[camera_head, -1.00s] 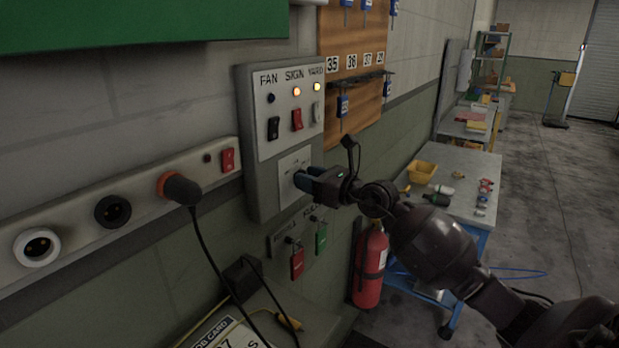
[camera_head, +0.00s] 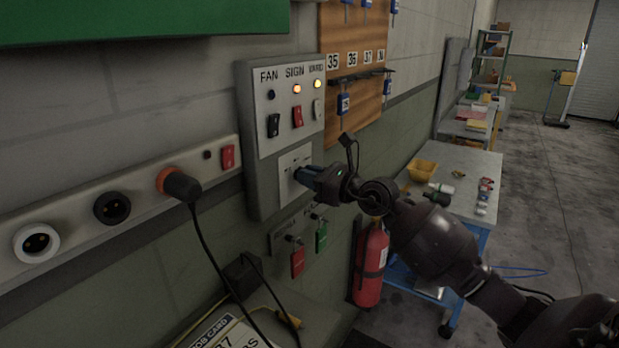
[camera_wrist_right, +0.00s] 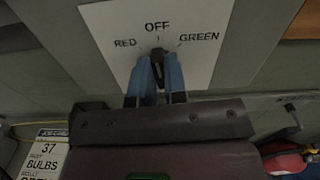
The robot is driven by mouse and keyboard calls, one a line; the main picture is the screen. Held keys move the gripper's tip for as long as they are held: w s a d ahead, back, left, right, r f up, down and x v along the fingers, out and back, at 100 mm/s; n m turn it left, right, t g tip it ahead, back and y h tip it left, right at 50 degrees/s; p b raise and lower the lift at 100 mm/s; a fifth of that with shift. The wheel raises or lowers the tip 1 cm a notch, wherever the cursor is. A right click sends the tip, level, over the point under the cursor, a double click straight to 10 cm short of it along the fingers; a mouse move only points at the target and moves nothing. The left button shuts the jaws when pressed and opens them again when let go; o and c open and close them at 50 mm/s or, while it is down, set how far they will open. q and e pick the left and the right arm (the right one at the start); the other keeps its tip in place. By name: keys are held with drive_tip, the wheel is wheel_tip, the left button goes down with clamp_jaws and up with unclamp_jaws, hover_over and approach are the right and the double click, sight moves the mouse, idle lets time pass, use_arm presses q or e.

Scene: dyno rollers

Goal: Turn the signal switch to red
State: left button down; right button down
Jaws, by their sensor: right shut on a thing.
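The signal switch is a dark knob (camera_wrist_right: 158,56) on a white plate marked RED, OFF and GREEN (camera_wrist_right: 115,14). In the right wrist view the knob's tip sits just under the OFF mark, and its exact angle is hard to tell. My right gripper (camera_wrist_right: 160,78) is shut on the knob, with a blue finger on each side. In the head view my right gripper (camera_head: 303,175) reaches the plate (camera_head: 291,160) on the lower part of the grey box, and its fingers hide the knob. My left gripper is not in view.
Above the plate are the FAN, SIGN and YARD rocker switches (camera_head: 297,116) with lamps. Red and green tags (camera_head: 321,236) hang below the box. A socket rail (camera_head: 75,225) with a plugged-in cable is at left. A fire extinguisher (camera_head: 370,265) and a workbench (camera_head: 465,180) are at right.

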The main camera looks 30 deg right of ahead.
use_arm(q)
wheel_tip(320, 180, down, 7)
drive_tip(key=b, duration=0.5)
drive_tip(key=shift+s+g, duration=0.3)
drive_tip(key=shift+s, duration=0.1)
use_arm(e)
drive_tip(key=shift+s+a+f+n, duration=0.1)
drive_tip(key=shift+n, duration=2.15)
drive_tip(key=shift+a+f+n, duration=0.1)
drive_tip(key=shift+n, duration=2.15)
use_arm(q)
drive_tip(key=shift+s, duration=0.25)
use_arm(e)
drive_tip(key=shift+r, duration=0.1)
drive_tip(key=c, duration=1.2)
unclamp_jaws()
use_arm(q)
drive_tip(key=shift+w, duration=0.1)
use_arm(e)
drive_tip(key=shift+o, duration=0.2)
drive_tip(key=shift+s+d, duration=0.1)
